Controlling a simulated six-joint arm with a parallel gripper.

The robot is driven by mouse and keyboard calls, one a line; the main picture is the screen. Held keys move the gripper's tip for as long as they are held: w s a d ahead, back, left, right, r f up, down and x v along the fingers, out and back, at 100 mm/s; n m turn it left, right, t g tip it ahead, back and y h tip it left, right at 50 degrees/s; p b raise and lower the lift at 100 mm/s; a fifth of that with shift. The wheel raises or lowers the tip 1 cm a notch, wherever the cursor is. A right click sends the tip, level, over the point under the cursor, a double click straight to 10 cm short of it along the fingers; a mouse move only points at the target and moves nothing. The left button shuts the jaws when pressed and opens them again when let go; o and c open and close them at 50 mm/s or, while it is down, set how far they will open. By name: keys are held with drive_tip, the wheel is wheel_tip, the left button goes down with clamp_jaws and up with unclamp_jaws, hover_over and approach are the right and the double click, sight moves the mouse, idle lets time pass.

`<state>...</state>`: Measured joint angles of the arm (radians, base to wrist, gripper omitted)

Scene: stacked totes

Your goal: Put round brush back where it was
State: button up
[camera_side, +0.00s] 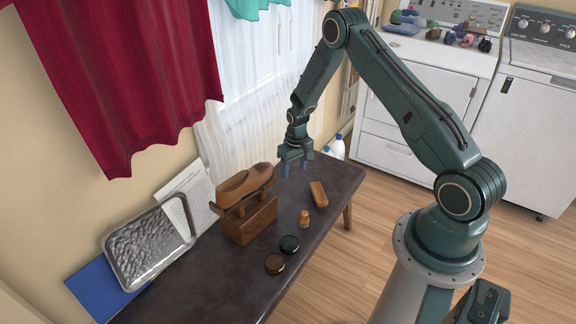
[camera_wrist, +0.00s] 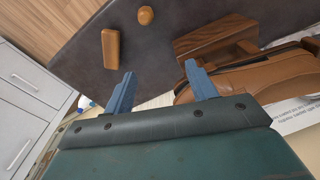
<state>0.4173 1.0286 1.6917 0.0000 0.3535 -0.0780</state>
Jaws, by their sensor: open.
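My gripper (camera_side: 294,167) is open and empty, above the far end of the dark bench (camera_side: 325,215). In the wrist view my gripper (camera_wrist: 159,69) has its two blue fingers apart with bare bench between them. Two small round items lie on the near part of the bench, one black-topped (camera_side: 289,243) and one brown-topped (camera_side: 275,263). I cannot tell whether either is the round brush. An oblong tan block, perhaps a brush (camera_side: 318,194), lies right of my gripper; it also shows in the wrist view (camera_wrist: 110,48). Neither round item shows in the wrist view.
A foil tray (camera_side: 145,255), a printed sheet (camera_side: 190,192) and a blue folder (camera_side: 100,287) lie along the wall side.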

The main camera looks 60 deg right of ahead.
drive_tip(key=s+a+r+n+t, duration=0.15)
drive_tip(key=a+r, duration=0.25)
drive_tip(key=r, duration=0.6)
drive_tip(key=s+a+r, duration=0.2)
drive_tip(key=a+r, duration=0.2)
drive_tip(key=r, duration=0.6)
drive_tip(key=s+a+r+t, duration=0.1)
drive_tip(key=s+a+r, duration=0.15)
drive_tip(key=r, duration=0.75)
drive_tip(key=s+a+r, duration=0.3)
drive_tip(key=s, duration=0.4)
drive_tip(key=s+a+r+n+t, duration=0.1)
drive_tip(key=s+a+r, duration=0.2)
drive_tip(key=s, duration=0.4)
drive_tip(key=s+a+r+n+t, duration=0.1)
drive_tip(key=s+a+r, duration=0.2)
drive_tip(key=s, duration=0.4)
drive_tip(key=shift+s+a+r, duration=0.2)
drive_tip(key=shift+s+a, duration=0.15)
